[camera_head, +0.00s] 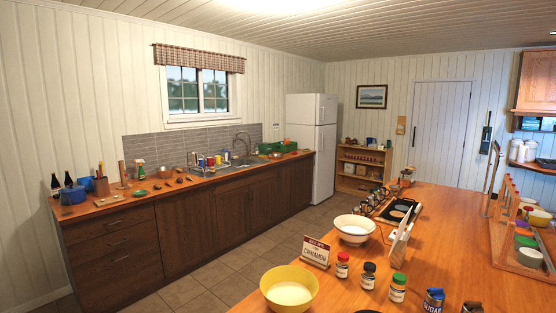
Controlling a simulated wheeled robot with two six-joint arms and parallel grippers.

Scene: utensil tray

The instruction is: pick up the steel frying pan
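I cannot make out a steel frying pan for certain. A dark, shallow, pan-like shape (545,162) sits on the counter at the far right; it is too small to tell its material. Another dark flat item, perhaps a hob (399,210), lies on the wooden island behind the white bowl. Neither of my grippers shows in this view.
The wooden island (450,275) holds a yellow bowl (290,288), white bowl (354,229), cinnamon sign (316,252) and several jars. A long counter (135,196) with sink and clutter runs along the left wall. Open tiled floor (215,277) lies between them.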

